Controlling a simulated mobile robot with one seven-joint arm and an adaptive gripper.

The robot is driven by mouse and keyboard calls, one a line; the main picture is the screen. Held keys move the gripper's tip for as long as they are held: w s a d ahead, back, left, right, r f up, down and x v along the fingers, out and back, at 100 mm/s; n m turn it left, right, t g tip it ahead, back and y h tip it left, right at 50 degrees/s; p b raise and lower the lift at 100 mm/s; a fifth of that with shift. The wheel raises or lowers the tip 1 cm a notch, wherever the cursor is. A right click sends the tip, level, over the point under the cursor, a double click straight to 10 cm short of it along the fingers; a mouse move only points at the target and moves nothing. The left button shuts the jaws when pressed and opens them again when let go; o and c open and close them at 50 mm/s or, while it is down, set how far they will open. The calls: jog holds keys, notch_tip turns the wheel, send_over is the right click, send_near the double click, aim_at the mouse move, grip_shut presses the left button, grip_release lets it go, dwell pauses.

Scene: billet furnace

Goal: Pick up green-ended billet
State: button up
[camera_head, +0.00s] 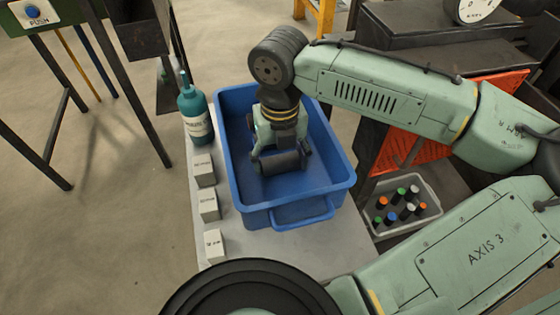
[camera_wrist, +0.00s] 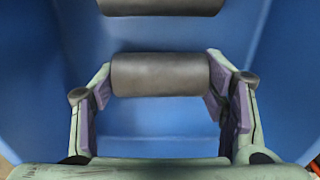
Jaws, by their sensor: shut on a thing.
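My gripper (camera_head: 277,130) reaches down into the blue bin (camera_head: 288,215). In the wrist view, its two fingers are shut on the ends of a dark grey cylindrical billet (camera_wrist: 160,75), which lies crosswise between them. The fingers cover the end faces, so I cannot tell their colour. A second dark billet (camera_wrist: 160,5) shows at the top edge of the wrist view, apart from the held one. In the head view, a dark billet (camera_head: 285,162) shows low beside the fingers. I cannot tell how far the held billet is above the bin floor.
A teal bottle (camera_head: 195,110) and several pale labelled blocks (camera_head: 208,205) stand on the table left of the bin. A grey crate (camera_head: 428,218) at right holds several small dark cylinders with green, orange, blue and white ends. Bin walls surround my gripper closely.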

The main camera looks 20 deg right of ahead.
aim_at(280, 158)
jog(key=c, duration=0.6)
jog(key=shift+o, duration=0.2)
jog(key=shift+r, duration=0.15)
notch_tip(280, 158, up, 9)
jog(key=shift+f, duration=0.2)
jog(key=shift+r+b, duration=0.4)
jog(key=shift+b, duration=0.05)
